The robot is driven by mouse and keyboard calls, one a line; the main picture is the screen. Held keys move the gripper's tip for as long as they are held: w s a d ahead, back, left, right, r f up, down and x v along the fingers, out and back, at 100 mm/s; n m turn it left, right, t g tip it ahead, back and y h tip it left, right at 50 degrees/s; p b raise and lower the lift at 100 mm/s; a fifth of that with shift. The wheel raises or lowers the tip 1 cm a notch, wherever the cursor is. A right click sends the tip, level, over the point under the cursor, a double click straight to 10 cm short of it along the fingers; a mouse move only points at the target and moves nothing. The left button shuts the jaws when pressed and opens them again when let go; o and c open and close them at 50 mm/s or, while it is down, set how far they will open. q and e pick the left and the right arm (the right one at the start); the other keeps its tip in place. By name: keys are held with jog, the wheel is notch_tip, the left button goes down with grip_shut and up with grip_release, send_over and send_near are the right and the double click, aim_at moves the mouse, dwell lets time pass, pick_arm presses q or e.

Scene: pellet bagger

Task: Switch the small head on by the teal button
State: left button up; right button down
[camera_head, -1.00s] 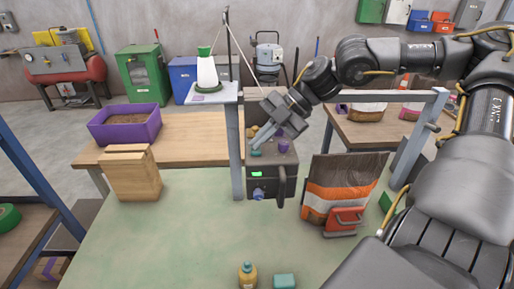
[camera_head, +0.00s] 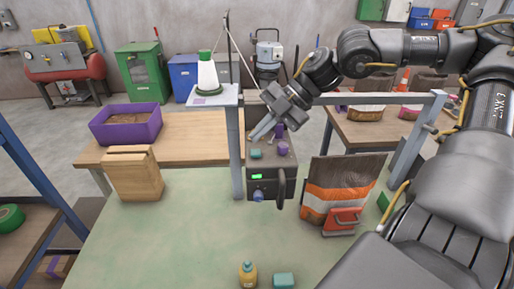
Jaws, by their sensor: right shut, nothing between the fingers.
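The dark grey head box (camera_head: 287,165) stands on the far edge of the green table. On its top are a teal button (camera_head: 256,154) and a purple knob (camera_head: 282,148). Its front has a lit green display (camera_head: 257,176), a blue-purple knob (camera_head: 258,195) and a dark handle (camera_head: 281,188). My right gripper (camera_head: 254,137) is shut and empty, pointing down-left. Its fingertips are a little above the teal button, apart from it. My left gripper is out of view.
A grey post (camera_head: 237,150) stands just left of the box and carries a shelf with a white-and-green bottle (camera_head: 206,72). The green table's middle (camera_head: 180,235) is clear.

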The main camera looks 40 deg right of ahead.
aim_at(260, 150)
jog(key=shift+r+p, duration=1.35)
jog(key=shift+r, duration=1.1)
